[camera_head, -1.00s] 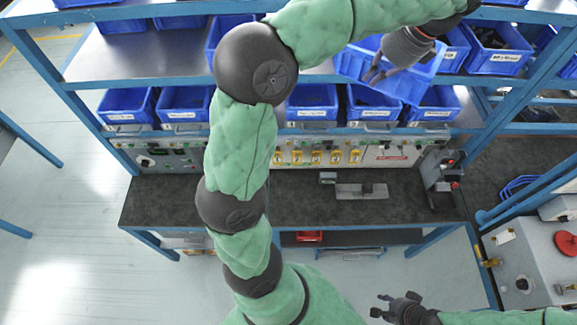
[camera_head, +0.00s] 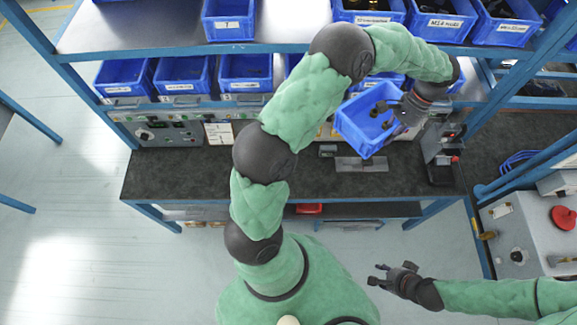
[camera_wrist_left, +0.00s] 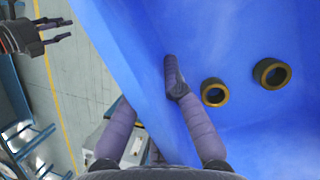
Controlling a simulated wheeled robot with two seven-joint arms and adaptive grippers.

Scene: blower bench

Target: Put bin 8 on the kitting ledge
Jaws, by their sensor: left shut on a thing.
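A blue bin (camera_head: 352,134), tilted and with its label out of sight, hangs from my left gripper (camera_head: 390,112) in front of the lower bin row, over the back of the dark bench. In the left wrist view the gripper (camera_wrist_left: 145,100) is shut on the wall of the bin (camera_wrist_left: 230,45), one finger inside and one outside. Two dark rings with gold rims (camera_wrist_left: 272,73) lie inside. I cannot read which bin number it is, and no ledge is marked as the kitting ledge. My right gripper (camera_head: 384,278) is open and empty in front of the bench; it also shows in the left wrist view (camera_wrist_left: 55,32).
Labelled blue bins (camera_head: 185,75) line the lower shelf, and more filled bins (camera_head: 442,20) stand on the upper shelf. The bench top (camera_head: 190,172) is largely bare on the left. A grey fixture (camera_head: 362,164) and a dark device (camera_head: 442,165) stand on its right half.

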